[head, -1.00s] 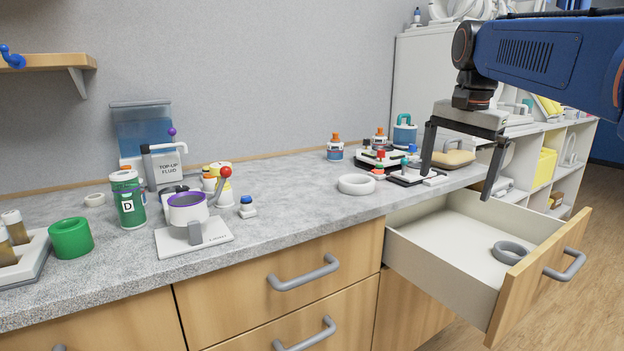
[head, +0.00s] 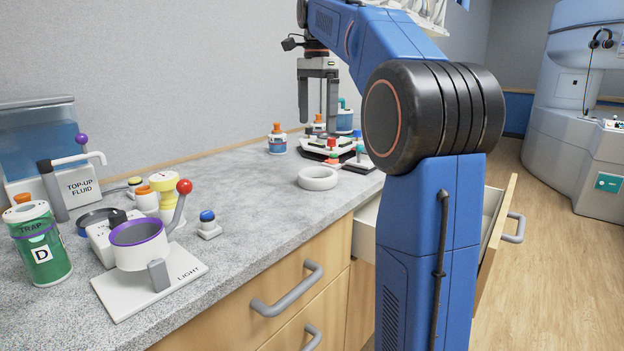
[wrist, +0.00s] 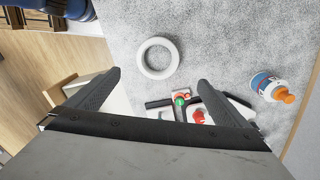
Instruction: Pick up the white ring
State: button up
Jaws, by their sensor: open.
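The white ring (head: 318,170) lies flat on the grey speckled counter, near its front edge and left of my arm in the head view. In the wrist view the white ring (wrist: 145,58) lies ahead of the fingertips, between their lines and apart from them. My gripper (head: 318,118) hangs above the back of the counter with its fingers pointing down. In the wrist view my gripper (wrist: 158,85) is open and empty, its two dark fingers wide apart.
A small device with red and green knobs (wrist: 180,99) and an orange-capped bottle (wrist: 268,86) stand close to the ring. An open drawer (head: 497,230) juts out below the counter, partly behind my arm.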

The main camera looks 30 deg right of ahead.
jog(key=shift+s+f, duration=0.15)
jog(key=shift+f, duration=3.45)
jog(key=shift+s+f, duration=0.1)
jog(key=shift+f, duration=3.45)
jog(key=shift+c, duration=0.3)
jog(key=c, duration=1)
